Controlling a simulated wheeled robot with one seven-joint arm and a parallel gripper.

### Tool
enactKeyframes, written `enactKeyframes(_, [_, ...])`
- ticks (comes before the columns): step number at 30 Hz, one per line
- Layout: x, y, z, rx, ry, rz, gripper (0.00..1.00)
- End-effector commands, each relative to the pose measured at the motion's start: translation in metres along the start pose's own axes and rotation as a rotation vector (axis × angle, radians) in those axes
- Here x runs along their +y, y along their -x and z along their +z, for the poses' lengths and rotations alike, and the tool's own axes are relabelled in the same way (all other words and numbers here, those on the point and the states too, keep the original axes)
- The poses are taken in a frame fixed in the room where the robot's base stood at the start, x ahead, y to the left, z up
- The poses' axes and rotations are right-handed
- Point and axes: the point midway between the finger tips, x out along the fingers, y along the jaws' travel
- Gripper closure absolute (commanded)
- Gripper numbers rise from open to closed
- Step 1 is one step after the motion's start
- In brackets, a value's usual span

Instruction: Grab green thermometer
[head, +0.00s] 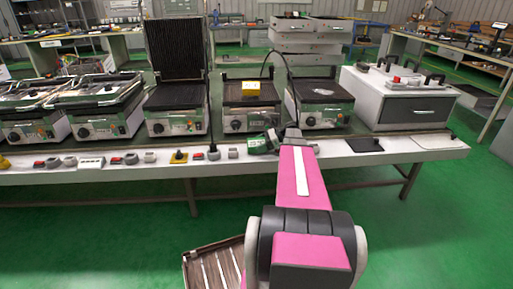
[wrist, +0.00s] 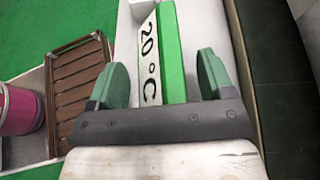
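The green thermometer (wrist: 172,60) has a white face reading "20 °C". In the wrist view it lies lengthwise between the two green fingers of my gripper (wrist: 160,66). The fingers are spread, with a visible gap on each side of the thermometer. How far below or level with the fingertips it sits, I cannot tell. In the head view the thermometer (head: 262,143) shows at the front edge of the long bench, just left of my pink arm. The arm hides most of my gripper there.
The white bench (head: 110,170) carries several grills (head: 180,122) and a white box with a drawer (head: 400,100). Small switches line its front edge. A brown slatted tray (head: 215,268) shows at lower left, also in the wrist view (wrist: 78,85).

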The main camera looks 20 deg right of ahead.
Motion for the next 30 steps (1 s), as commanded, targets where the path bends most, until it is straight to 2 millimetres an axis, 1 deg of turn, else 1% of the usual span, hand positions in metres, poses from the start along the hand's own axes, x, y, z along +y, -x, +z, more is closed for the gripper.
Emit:
enactKeyframes(1, [0.0, 0.0, 0.0, 0.0, 0.0, 0.0, 0.39])
enactKeyframes(2, [0.0, 0.0, 0.0, 0.0, 0.0, 0.0, 0.48])
enactKeyframes(3, [0.0, 0.0, 0.0, 0.0, 0.0, 0.0, 0.61])
enactKeyframes(5, [0.0, 0.0, 0.0, 0.0, 0.0, 0.0, 0.81])
enactKeyframes(6, [0.0, 0.0, 0.0, 0.0, 0.0, 0.0, 0.83])
enactKeyframes(15, [0.0, 0.001, 0.001, 0.0, 0.0, 0.0, 0.83])
enactKeyframes(20, [0.0, 0.004, 0.009, 0.0, 0.001, 0.0, 0.83])
enactKeyframes(23, [0.001, 0.008, 0.018, 0.0, 0.002, 0.0, 0.83])
enactKeyframes(26, [0.001, 0.014, 0.033, 0.0, 0.003, 0.0, 0.83])
enactKeyframes(27, [0.001, 0.017, 0.04, 0.0, 0.003, 0.0, 0.83])
enactKeyframes(30, [0.01, -0.002, 0.061, 0.001, 0.003, 0.003, 0.83])
